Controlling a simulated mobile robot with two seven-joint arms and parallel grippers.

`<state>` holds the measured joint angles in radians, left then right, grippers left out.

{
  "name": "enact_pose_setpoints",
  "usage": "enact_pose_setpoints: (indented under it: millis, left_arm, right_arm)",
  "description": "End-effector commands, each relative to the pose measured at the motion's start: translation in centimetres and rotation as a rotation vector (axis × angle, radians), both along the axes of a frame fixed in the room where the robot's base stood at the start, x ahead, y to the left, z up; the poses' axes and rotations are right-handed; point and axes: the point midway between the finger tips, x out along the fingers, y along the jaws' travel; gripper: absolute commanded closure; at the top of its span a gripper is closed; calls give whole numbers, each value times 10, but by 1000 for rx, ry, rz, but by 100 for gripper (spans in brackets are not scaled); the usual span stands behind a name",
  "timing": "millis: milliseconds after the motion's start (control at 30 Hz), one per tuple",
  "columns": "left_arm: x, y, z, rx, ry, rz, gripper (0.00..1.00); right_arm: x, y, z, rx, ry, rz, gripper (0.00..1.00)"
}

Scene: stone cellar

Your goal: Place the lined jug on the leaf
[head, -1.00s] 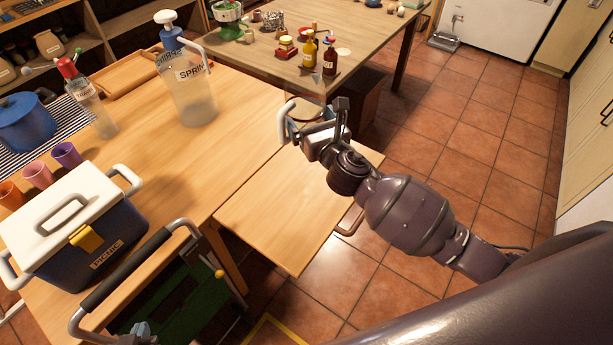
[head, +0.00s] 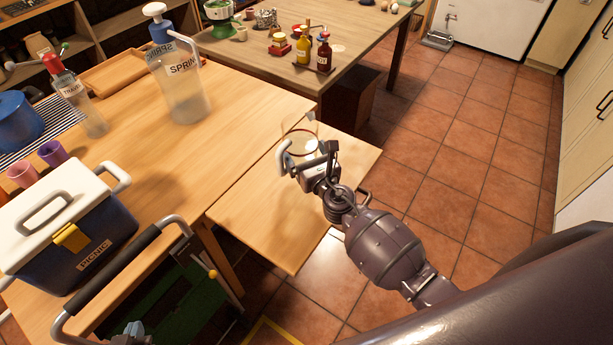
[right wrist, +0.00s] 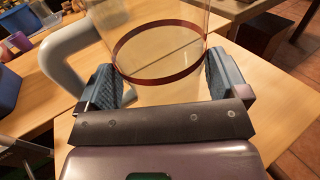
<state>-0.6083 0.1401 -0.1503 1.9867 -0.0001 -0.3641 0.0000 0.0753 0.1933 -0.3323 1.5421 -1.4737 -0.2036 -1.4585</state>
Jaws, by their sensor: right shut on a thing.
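The lined jug (head: 301,138) is clear, with a brown band around it and a pale handle. My right gripper (head: 312,162) is shut on its side and holds it upright over the far part of the leaf. In the right wrist view the jug (right wrist: 160,50) stands between both pads of the gripper (right wrist: 161,84). Whether its base touches the leaf cannot be told. The leaf (head: 265,225) is a bare wooden flap beside the main table. Only a bit of my left gripper (head: 132,334) shows at the bottom edge; its fingers are hidden.
A metal-framed trolley with a black handle (head: 120,265) stands in front. A second table (head: 355,50) with sauce bottles is behind. The leaf's near part is clear.

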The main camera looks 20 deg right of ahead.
Motion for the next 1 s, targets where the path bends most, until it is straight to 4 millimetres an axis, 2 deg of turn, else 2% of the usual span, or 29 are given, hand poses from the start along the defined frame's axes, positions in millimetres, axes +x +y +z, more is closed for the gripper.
enact_pose_setpoints:
  millis: [33, 100, 367, 700, 1000]
  left_arm:
    - [2, 0, -7, 0, -3, -2, 100]
    - [4, -1, -9, 0, -6, -3, 100]
    - [5, -1, -15, 2, -7, -5, 100]
    - [-2, 0, -54, 3, 22, -4, 100]
    - [-7, 1, -57, 3, 31, -2, 100]
  right_arm:
    - [0, 0, -9, 0, -1, 0, 50]
    - [0, 0, -14, 1, -2, 0, 50]
    - [1, 0, -22, 1, -3, 0, 50]
    - [0, 0, -59, 0, -1, -1, 50]
    - [1, 0, -59, 1, -4, -1, 50]
